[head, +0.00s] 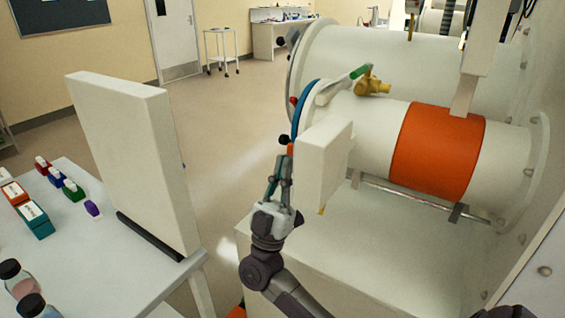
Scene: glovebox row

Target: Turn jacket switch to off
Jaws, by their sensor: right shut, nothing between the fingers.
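My right gripper (284,164) points up and away from me, with its fingers together and empty. It is just left of a white box (325,162) mounted in front of the cylinder. A small orange-red part (290,149) shows at the fingertips; I cannot tell whether they touch it. An orange jacket (438,150) wraps the white horizontal cylinder (375,130). No switch can be made out clearly; the box's far face is hidden from me. My left gripper is out of view.
A yellow valve (372,85) and a green-tipped lever (358,72) are above the box. A white table (75,275) at left carries a tall white panel (130,155), several coloured boxes and bottles. Open floor (215,150) lies between table and cylinder.

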